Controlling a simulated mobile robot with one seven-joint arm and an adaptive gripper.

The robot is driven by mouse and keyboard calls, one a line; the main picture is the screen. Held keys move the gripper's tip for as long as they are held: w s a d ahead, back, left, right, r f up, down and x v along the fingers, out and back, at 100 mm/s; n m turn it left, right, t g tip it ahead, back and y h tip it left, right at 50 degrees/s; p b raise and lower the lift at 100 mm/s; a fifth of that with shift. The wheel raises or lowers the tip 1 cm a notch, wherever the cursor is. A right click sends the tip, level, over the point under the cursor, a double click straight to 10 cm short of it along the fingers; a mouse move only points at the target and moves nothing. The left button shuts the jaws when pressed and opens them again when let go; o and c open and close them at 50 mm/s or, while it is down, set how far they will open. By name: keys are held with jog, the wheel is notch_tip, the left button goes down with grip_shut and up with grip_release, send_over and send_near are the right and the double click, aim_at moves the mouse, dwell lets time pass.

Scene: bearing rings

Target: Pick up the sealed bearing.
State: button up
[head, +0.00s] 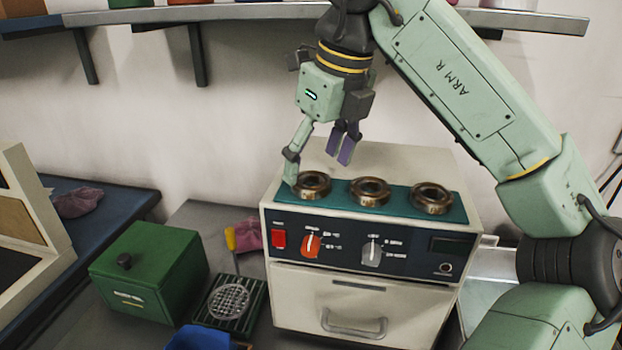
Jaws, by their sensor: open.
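Three brown metallic bearing rings lie in a row on a teal mat (340,205) on top of a cream-coloured machine: a left ring (313,191), a middle ring (369,197) and a right ring (431,205). I cannot tell from this view which one is sealed. My gripper (317,172) is open and empty, with its fingers spread wide. One pale green finger reaches down at the left edge of the left ring; whether it touches is unclear. The other finger, with purple pads, is higher, above and behind the gap between the left and middle rings.
The cream machine (360,292) has a red switch, knobs and a drawer handle on its front. A green box (150,270) and a dark grate (230,301) stand to its left, with a blue bin (197,338) in front. A shelf (250,12) runs along the wall above.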

jog(key=shift+x, duration=1.35)
jog(key=shift+c, duration=0.4)
jog(key=c, duration=1.2)
jog(key=shift+o, duration=0.2)
